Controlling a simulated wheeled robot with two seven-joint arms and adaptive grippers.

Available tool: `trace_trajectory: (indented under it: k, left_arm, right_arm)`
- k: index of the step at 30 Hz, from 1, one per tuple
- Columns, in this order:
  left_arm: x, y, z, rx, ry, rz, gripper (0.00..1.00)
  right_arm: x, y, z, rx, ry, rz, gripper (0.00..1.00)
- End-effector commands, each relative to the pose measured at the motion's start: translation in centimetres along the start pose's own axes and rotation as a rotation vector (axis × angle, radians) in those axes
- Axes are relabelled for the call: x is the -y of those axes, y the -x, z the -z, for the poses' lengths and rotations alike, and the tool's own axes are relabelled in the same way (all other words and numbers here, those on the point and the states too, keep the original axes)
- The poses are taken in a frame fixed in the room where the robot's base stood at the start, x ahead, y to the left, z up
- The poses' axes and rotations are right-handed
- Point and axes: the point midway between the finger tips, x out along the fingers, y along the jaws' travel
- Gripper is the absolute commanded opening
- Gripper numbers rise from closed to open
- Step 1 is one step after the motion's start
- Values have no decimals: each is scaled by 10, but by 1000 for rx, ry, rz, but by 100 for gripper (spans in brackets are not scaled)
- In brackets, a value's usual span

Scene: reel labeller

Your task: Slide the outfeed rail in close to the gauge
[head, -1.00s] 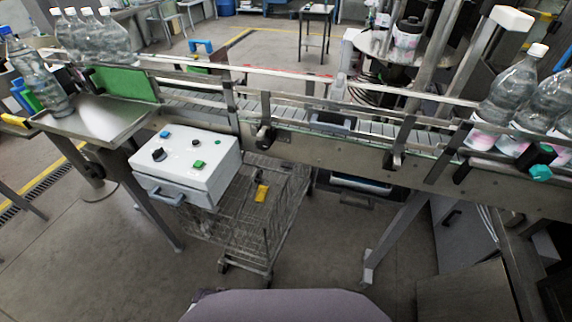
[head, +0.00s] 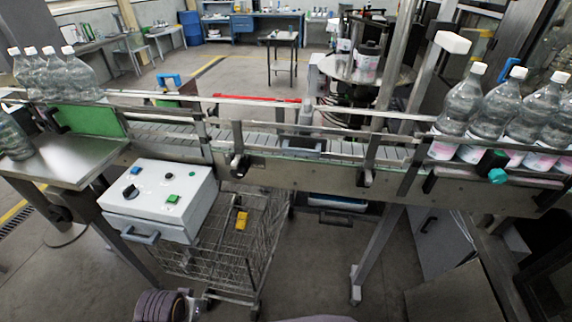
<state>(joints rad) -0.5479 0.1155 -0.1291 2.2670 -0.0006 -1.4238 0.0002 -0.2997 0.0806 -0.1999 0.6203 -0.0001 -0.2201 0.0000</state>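A conveyor (head: 262,140) runs across the view with metal guide rails along it. Labelled bottles (head: 457,105) stand in a row at its right end. A rail with a dark clamp and a teal knob (head: 497,176) runs in front of them; I take this for the outfeed rail. A grey upright piece (head: 305,117) stands at the middle of the belt; I cannot tell whether it is the gauge. Neither of my grippers shows. A dark ribbed part (head: 160,305) at the bottom left looks like part of my arm.
A white control box (head: 160,198) with knobs and a handle juts out front left. A wire cart (head: 228,250) stands below the conveyor. Clear bottles (head: 78,75) and a green panel (head: 90,122) are at the left. Black clamps (head: 238,166) stick out along the conveyor's front.

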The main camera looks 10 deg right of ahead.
Motion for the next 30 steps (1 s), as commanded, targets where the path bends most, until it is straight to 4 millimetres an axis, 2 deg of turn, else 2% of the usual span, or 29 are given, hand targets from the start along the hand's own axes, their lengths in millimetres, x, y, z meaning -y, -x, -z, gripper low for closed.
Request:
trace_trajectory:
  k: [1, 7, 11, 23, 30]
  left_arm:
    - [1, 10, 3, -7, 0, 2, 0]
    - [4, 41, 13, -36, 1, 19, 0]
    - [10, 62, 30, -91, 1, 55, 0]
    - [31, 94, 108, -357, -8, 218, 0]
    - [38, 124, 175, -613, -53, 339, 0]
  right_arm:
    - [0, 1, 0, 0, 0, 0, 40]
    - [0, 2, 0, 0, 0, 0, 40]
    - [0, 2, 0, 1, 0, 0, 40]
    - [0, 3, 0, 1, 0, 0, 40]
    - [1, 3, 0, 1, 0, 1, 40]
